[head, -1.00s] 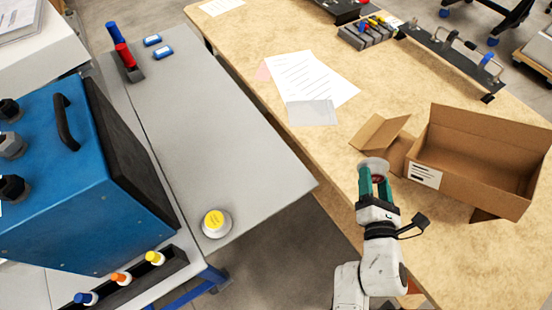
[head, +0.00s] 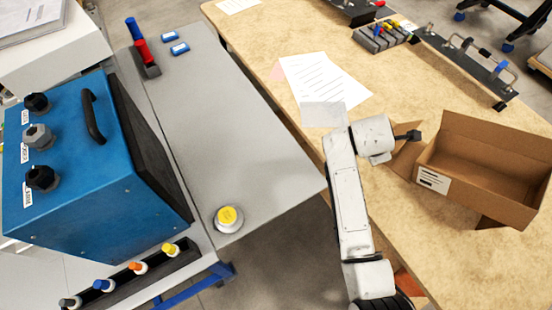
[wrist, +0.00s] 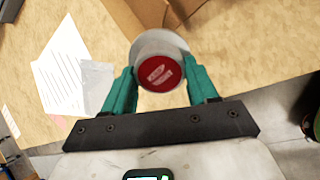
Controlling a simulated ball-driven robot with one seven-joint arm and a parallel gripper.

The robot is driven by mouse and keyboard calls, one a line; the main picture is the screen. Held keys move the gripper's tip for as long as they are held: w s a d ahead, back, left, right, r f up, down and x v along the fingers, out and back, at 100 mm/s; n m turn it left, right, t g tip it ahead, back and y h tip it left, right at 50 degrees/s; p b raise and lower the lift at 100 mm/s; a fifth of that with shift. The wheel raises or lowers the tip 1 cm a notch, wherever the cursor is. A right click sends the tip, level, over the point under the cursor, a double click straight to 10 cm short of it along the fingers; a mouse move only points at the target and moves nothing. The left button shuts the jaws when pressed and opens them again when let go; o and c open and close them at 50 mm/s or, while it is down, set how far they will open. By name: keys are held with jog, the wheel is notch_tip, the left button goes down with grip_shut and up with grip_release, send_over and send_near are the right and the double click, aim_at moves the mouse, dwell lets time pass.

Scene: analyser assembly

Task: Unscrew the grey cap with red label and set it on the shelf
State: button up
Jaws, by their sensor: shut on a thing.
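My gripper (wrist: 161,72) is shut on the grey cap with red label (wrist: 158,74). In the wrist view the cap sits between the two green fingers, its round red label facing the camera and its pale grey rim showing behind. It is held over the wooden table by the cardboard box. In the head view my arm's white links hide the fingers and the cap. A similar grey cap with a yellow label (head: 228,217) lies on the grey table surface (head: 225,130) at its near right corner. I cannot tell which surface is the shelf.
A blue analyser box (head: 90,190) with several black and grey knobs stands at left. A black rack (head: 150,272) of small capped vials is in front. An open cardboard box (head: 480,160) and papers (head: 322,82) lie on the wooden table (head: 275,25). The grey table's middle is clear.

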jog(key=s+a+r+m+g+y+p, duration=0.1)
jog(key=s+a+r+g+y, duration=0.15)
jog(key=a, duration=0.65)
jog(key=s+a+r+m+g+y+p, duration=0.1)
jog(key=s+a, duration=0.3)
jog(key=a, duration=0.6)
jog(key=s+a+r+m+g+y+p, duration=0.1)
jog(key=s+a+r+g, duration=0.15)
jog(key=a, duration=0.65)
jog(key=shift+t, duration=0.5)
jog(key=shift+s+f+b, duration=0.2)
jog(key=shift+f+b, duration=3.15)
jog(key=shift+f, duration=1.55)
jog(key=shift+f, duration=0.6)
jog(key=o, duration=1.3)
